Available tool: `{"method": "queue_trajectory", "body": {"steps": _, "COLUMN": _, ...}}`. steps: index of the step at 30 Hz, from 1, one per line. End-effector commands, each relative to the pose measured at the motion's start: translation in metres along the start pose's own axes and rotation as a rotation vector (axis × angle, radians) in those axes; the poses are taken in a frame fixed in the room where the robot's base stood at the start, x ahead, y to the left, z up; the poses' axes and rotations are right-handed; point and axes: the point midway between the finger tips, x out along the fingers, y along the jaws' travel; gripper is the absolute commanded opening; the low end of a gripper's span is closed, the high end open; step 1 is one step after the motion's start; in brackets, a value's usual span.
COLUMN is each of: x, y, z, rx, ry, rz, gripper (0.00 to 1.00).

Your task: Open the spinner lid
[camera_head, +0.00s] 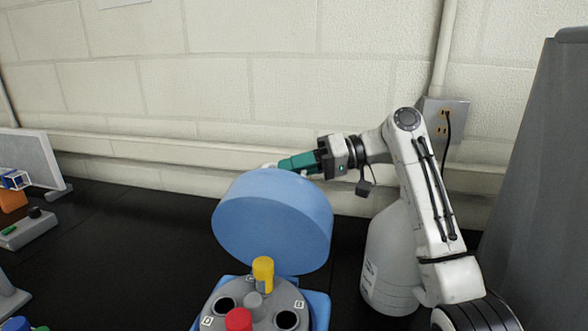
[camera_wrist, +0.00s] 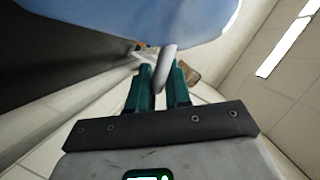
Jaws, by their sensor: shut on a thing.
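The spinner lid (camera_head: 272,215) is a thick round blue disc, tilted up steeply at the back of the spinner body (camera_head: 319,309). The grey rotor (camera_head: 283,296) below is exposed, with a yellow-capped tube (camera_head: 263,271) and a red-capped tube (camera_head: 239,320) in it. My gripper (camera_head: 282,166) is at the lid's top edge. In the wrist view, my green fingers (camera_wrist: 159,88) are shut on a pale lid handle (camera_wrist: 166,70) that sticks out from the blue lid (camera_wrist: 140,18). The lid's hinge is hidden.
A large pale plastic bottle (camera_head: 388,262) stands right of the spinner, under my arm. A grey device (camera_head: 28,230) and a whitish panel (camera_head: 36,160) are at the left. The wall with an outlet (camera_head: 441,122) is behind. The dark bench between spinner and left device is clear.

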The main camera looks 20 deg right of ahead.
Motion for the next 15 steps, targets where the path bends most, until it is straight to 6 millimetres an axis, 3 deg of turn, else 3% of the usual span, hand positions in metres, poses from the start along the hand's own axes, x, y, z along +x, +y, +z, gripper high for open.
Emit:
{"method": "queue_trajectory", "body": {"steps": 8, "x": 0.0001, "y": 0.0034, "z": 0.0023, "rx": 0.004, "ry": -0.004, "rz": 0.002, "gripper": 0.0}}
{"method": "queue_trajectory", "body": {"steps": 9, "x": 0.0001, "y": 0.0034, "z": 0.0024, "rx": 0.004, "ry": -0.004, "rz": 0.002, "gripper": 0.2}}
{"method": "queue_trajectory", "body": {"steps": 15, "x": 0.0001, "y": 0.0023, "z": 0.0017, "rx": 0.003, "ry": -0.003, "rz": 0.001, "gripper": 0.38}}
